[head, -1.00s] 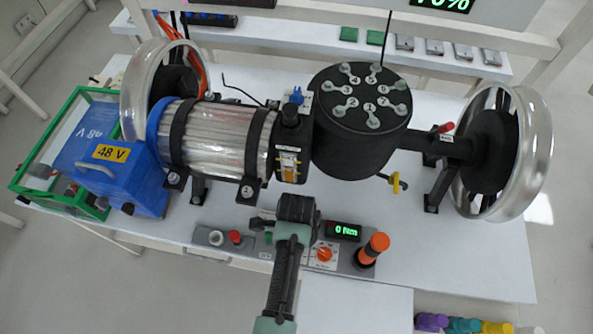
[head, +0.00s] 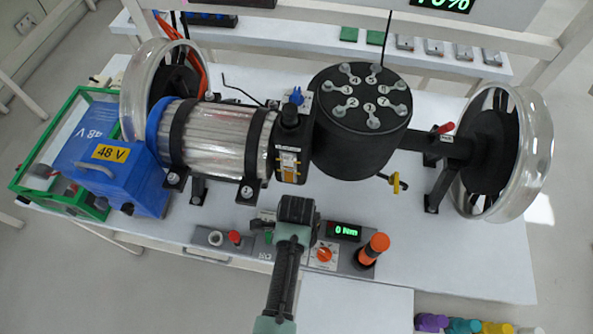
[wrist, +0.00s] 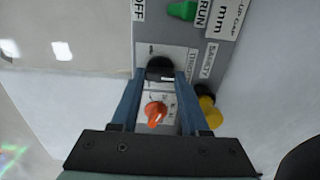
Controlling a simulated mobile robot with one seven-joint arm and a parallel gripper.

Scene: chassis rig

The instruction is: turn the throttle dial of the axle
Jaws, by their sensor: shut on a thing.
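In the wrist view, a black dial (wrist: 160,69) sits on a white plate of the grey control panel. A small label beside it looks like the throttle label but is hard to read. My gripper (wrist: 161,74) has its two blue fingers on either side of the dial, shut on it. In the head view, my gripper (head: 290,225) is over the panel and its own body hides the black dial and the fingertips. An orange pointer dial (head: 324,254) is close by and shows between the fingers in the wrist view (wrist: 155,112).
An orange-topped lever (head: 374,248) stands right of the gripper, near a green-lit display (head: 344,231) reading zero. A red button (head: 234,237) is to the left. The motor (head: 215,140), black drum (head: 361,135) and right wheel (head: 530,150) stand behind. The table's right front is clear.

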